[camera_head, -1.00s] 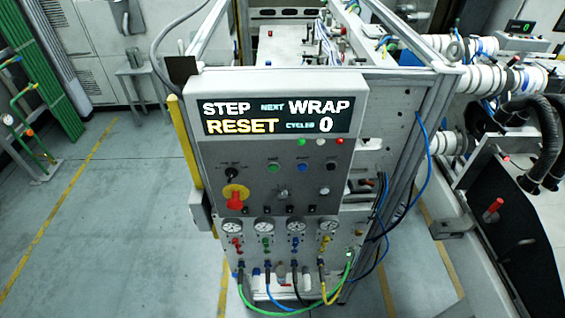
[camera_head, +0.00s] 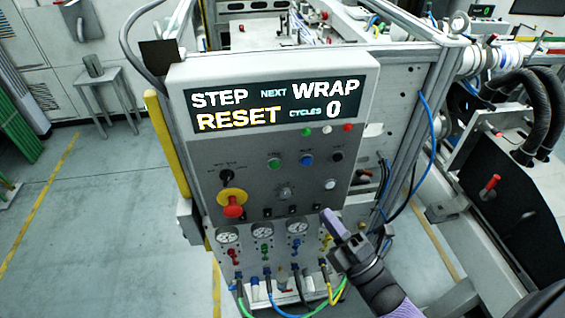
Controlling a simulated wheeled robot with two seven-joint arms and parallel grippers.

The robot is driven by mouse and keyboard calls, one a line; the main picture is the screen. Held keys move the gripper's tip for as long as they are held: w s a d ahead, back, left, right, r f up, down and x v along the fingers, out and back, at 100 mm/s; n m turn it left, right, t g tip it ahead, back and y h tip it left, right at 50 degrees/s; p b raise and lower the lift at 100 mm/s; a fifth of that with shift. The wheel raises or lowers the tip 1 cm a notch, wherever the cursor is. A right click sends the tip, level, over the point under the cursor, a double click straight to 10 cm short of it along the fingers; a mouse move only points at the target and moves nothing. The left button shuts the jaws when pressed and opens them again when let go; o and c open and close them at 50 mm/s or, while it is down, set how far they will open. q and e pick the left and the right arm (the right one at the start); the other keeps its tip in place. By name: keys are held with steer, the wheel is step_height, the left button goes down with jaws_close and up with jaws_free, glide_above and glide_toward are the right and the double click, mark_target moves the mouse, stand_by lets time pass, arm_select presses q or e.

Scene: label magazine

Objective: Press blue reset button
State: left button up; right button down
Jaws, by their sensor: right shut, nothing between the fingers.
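The blue reset button (camera_head: 306,160) is on the grey control panel (camera_head: 200,150), right of a green button (camera_head: 275,163) and left of a black one (camera_head: 337,157). My right gripper (camera_head: 328,214) comes up from the lower right, with its fingers shut and empty. Its tip shows below the blue button and below the white button (camera_head: 330,184). I cannot tell how far it is from the panel face. The display (camera_head: 270,104) reads STEP, RESET, NEXT, WRAP, CYCLES 0. My left gripper is not in view.
A red knob on a yellow base (camera_head: 232,205) is at the panel's left. Gauges (camera_head: 262,232) and coloured hoses (camera_head: 290,312) are below. Thick black hoses (camera_head: 540,120) and a dark plate stand at the right. The floor at left is open.

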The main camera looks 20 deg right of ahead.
steer(key=r+n+y, duration=0.1)
steer(key=a+r+n+y, duration=0.1)
steer(key=shift+r+n+t, duration=0.3)
steer(key=shift+r, duration=0.05)
steer(key=b, duration=0.4)
glide_toward(307, 161)
steer(key=w+a+r, duration=0.3)
steer(key=a+r, duration=0.1)
steer(key=shift+w+d+r, duration=0.25)
steer(key=shift+w+d, duration=0.2)
steer(key=shift+w, duration=0.1)
stand_by(1.1)
steer(key=shift+w+d+b, duration=0.1)
steer(key=shift+w+b, duration=0.3)
steer(key=shift+b, duration=0.1)
